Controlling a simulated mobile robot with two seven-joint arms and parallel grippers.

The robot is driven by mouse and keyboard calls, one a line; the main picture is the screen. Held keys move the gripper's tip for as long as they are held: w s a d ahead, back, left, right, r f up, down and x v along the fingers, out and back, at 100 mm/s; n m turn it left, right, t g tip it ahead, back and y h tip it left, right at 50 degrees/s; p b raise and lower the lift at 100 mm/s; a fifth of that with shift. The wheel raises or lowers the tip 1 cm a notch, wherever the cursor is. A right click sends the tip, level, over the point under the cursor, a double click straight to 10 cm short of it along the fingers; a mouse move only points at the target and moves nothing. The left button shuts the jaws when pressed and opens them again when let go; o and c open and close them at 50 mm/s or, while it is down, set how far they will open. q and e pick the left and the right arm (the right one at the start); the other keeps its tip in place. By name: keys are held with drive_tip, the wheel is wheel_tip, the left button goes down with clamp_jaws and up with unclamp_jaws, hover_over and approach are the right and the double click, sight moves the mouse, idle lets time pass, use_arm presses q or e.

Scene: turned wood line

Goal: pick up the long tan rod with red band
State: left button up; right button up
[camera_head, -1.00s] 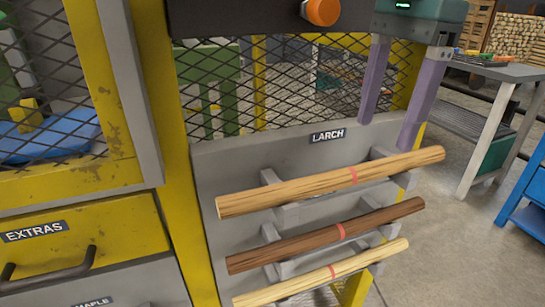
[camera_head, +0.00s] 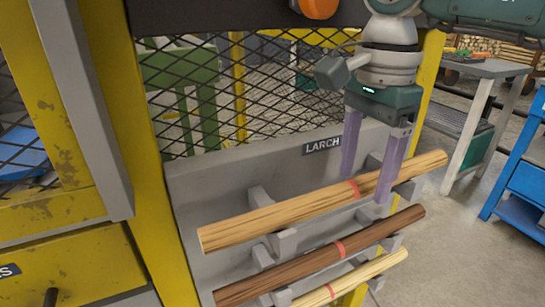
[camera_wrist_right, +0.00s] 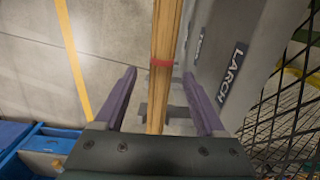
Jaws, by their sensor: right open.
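The long tan rod with a red band (camera_head: 290,212) lies on the top pegs of the rack and is the uppermost of three rods. My right gripper (camera_head: 366,190) is open above it, just right of the red band. One purple finger is in front of the rod and the other is at its far side. In the right wrist view the rod (camera_wrist_right: 165,35) runs between the two open fingers (camera_wrist_right: 160,73), with clear gaps on both sides. My left gripper is not in view.
Below lie a brown rod (camera_head: 320,258) and a lighter tan rod (camera_head: 375,267), both red-banded. The grey panel (camera_head: 225,180) labelled LARCH and wire mesh stand close behind. A grey table (camera_head: 490,68) and a blue cabinet (camera_head: 525,170) stand at right, beyond open floor.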

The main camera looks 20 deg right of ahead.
drive_tip(key=shift+f, duration=0.4)
drive_tip(key=shift+c, duration=0.3)
clamp_jaws()
